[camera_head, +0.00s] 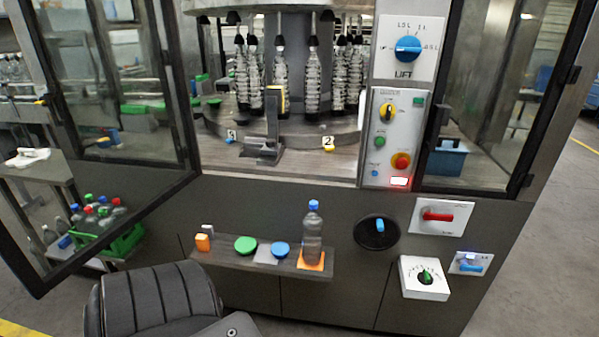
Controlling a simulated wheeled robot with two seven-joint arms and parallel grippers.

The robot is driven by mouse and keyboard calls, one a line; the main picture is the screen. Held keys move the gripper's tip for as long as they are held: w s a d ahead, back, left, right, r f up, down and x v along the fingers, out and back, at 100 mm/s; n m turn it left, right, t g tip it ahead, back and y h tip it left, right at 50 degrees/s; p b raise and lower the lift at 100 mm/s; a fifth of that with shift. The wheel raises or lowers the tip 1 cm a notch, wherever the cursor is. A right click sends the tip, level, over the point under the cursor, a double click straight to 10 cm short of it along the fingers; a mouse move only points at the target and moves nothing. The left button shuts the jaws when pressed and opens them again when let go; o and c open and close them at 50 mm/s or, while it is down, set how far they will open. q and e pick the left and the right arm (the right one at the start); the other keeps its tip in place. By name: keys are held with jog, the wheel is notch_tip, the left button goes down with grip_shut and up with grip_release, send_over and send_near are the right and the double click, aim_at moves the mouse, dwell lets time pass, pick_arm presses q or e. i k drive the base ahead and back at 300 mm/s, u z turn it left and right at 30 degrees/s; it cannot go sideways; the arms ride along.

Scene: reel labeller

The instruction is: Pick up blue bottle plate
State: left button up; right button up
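A small blue round plate (280,248) sits on the narrow shelf (225,259) on the front of the machine. It lies between a green round plate (245,244) on its left and a clear bottle with a blue cap (312,236) on its right. The bottle stands upright on an orange pad (311,263). A grey square lies on the shelf by the blue plate, between it and the green one. Neither of my grippers is in view.
An orange item (203,242) and a small white item stand at the shelf's left end. An open glass door (115,90) juts out at left, with a green crate of bottles (115,243) behind it. Knobs and a red handle (437,216) are at right.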

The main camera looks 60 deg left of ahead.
aim_at(280, 250)
jog(key=i, duration=1)
jog(key=u, duration=0.25)
